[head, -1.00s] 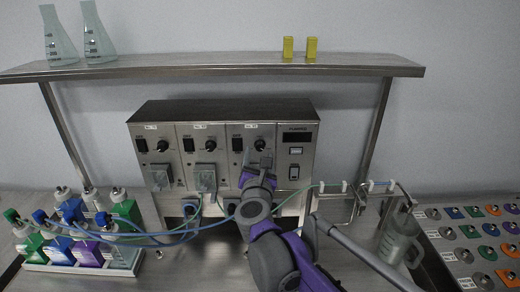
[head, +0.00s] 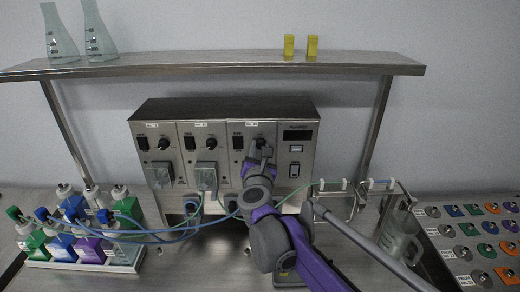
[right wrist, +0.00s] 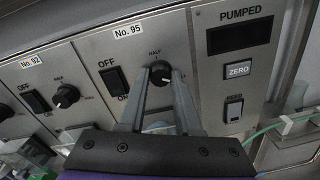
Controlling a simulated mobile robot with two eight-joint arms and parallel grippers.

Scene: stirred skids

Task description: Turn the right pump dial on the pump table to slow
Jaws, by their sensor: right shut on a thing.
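The right pump dial (right wrist: 160,72) is a black knob on the panel labelled No. 95, with a HALF mark above it. In the head view the dial (head: 260,143) sits at the upper right of the third pump panel, partly covered by my gripper. My right gripper (right wrist: 161,78) is shut on the dial, one grey finger on each side of it. In the head view my right gripper (head: 259,150) reaches up to the panel from below. Where the dial's pointer stands is too small to tell. My left gripper is not in view.
The No. 92 dial (right wrist: 65,96) and an OFF switch (right wrist: 115,80) lie left of the held dial. The PUMPED display (right wrist: 238,37) is right. Tubes (head: 180,238) run from bottles at left. A jug (head: 400,240) stands right. A shelf (head: 210,65) is above.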

